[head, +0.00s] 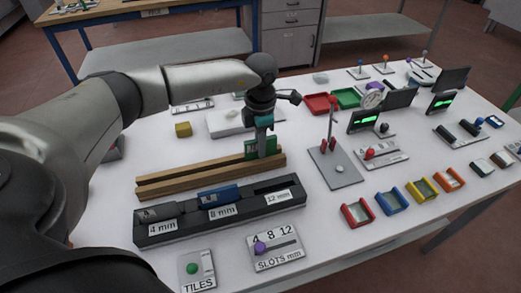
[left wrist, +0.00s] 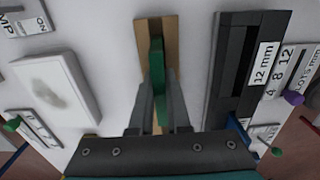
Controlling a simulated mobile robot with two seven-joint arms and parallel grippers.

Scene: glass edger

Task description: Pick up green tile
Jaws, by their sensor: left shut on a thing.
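The green tile (left wrist: 157,65) stands on edge in the slot of the wooden rack (head: 215,173). It also shows in the head view (head: 250,149), near the rack's right end. My left gripper (left wrist: 158,100) is shut on the green tile, with one finger on each side of it. In the head view my left gripper (head: 264,142) points down at the rack and covers part of the tile. The tile's lower edge is hidden by the rack. I do not see my right gripper in these frames.
A black slotted block (head: 222,222) labelled 4, 8 and 12 mm lies in front of the rack, with a blue tile (head: 218,195) in it. A white pad (left wrist: 58,85) lies behind the rack. A grey stand (head: 337,168) with red levers is to the right.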

